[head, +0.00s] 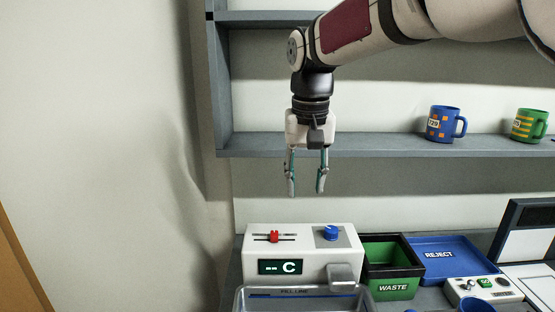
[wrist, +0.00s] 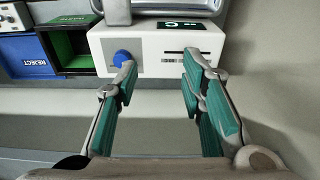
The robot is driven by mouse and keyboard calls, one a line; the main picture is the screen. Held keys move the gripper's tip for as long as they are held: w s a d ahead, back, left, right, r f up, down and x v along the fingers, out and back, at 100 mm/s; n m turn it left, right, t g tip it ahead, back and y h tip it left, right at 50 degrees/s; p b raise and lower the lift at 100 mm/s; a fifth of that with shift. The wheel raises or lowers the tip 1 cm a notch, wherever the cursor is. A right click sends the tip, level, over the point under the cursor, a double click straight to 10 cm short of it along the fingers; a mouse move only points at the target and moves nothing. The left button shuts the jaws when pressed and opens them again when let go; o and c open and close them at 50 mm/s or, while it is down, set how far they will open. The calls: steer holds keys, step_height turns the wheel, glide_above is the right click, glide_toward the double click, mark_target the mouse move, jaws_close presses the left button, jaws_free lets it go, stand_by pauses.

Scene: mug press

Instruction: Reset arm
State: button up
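My gripper (head: 307,188) hangs pointing down in front of the shelf in the head view, above the white machine. Its two teal-padded fingers are apart with nothing between them; the wrist view (wrist: 160,88) shows the same gap. The white machine (head: 345,262) stands below, apart from the fingers. It has a red slider (head: 273,237), a blue knob (head: 331,232) and a display reading "-- C". In the wrist view the machine (wrist: 150,48) appears beyond the fingertips, with the blue knob (wrist: 122,58) near the left finger.
A blue mug (head: 442,124) and a green mug (head: 528,125) stand on the grey shelf (head: 360,145) to the right. A green WASTE bin (head: 392,289), a blue REJECT tray (head: 445,270) and a control box (head: 482,291) are right of the machine. A clear tank (head: 300,303) is in front.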

steer(key=s+d+r+t, duration=0.1)
steer(key=s+d+r, duration=0.1)
steer(key=s+d, duration=0.55)
steer(key=s+d+f+t, duration=0.1)
steer(key=s+d+f, duration=0.2)
steer(key=s, duration=0.6)
steer(key=s+d+f+t, duration=0.2)
steer(key=s+d+f, duration=0.1)
steer(key=s, duration=0.6)
steer(key=shift+s+d, duration=0.15)
steer(key=shift+s, duration=0.1)
steer(key=shift+f, duration=0.1)
stand_by(1.4)
